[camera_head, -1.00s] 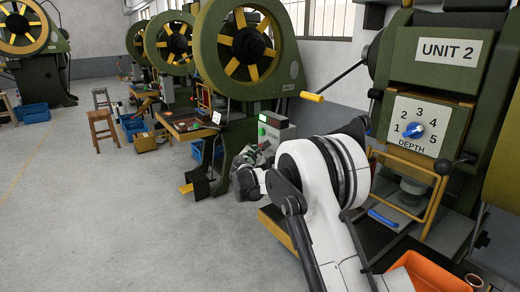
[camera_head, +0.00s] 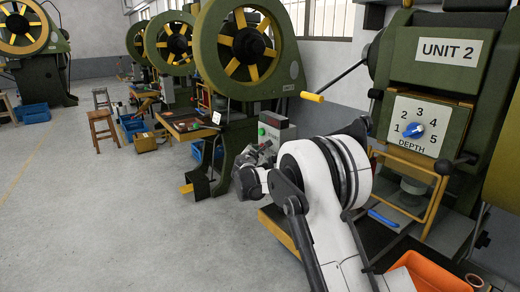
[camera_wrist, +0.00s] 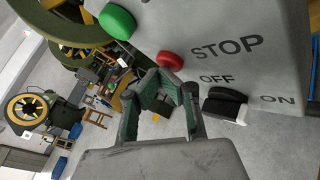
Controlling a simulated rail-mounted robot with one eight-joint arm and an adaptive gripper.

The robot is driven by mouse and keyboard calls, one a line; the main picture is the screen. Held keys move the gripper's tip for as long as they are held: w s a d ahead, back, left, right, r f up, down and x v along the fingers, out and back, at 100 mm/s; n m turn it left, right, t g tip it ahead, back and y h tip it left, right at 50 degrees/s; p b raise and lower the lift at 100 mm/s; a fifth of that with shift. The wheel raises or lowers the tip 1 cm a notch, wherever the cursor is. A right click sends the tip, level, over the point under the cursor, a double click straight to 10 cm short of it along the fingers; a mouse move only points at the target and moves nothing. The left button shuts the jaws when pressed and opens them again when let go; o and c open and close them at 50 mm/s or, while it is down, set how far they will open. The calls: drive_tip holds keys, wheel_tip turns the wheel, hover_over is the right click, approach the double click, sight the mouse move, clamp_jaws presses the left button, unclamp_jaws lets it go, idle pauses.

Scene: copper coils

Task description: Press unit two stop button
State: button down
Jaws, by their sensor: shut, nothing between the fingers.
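The control box (camera_wrist: 255,50) is a grey panel with a green round button (camera_wrist: 117,21), a red round button (camera_wrist: 169,60) beside the word STOP, and a black rocker switch (camera_wrist: 224,104) near OFF and ON. In the head view the box (camera_head: 280,133) stands left of the UNIT 2 press (camera_head: 428,75). My gripper (camera_wrist: 163,84) is shut and empty. Its fingertips show right beside the red button in the wrist view; I cannot tell whether they touch it. In the head view my gripper (camera_head: 262,152) is in front of the box, and the red button cannot be made out.
An orange bin (camera_head: 430,272) and a blue-handled tool (camera_head: 383,218) lie near my arm. Open floor is at left.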

drive_tip(key=shift+s+a, duration=0.55)
drive_tip(key=shift+a, duration=0.1)
drive_tip(key=shift+a, duration=0.1)
drive_tip(key=s+a, duration=0.1)
drive_tip(key=a, duration=0.1)
drive_tip(key=s+a+b, duration=0.1)
drive_tip(key=s, duration=0.1)
drive_tip(key=shift+a, duration=0.4)
idle(0.6)
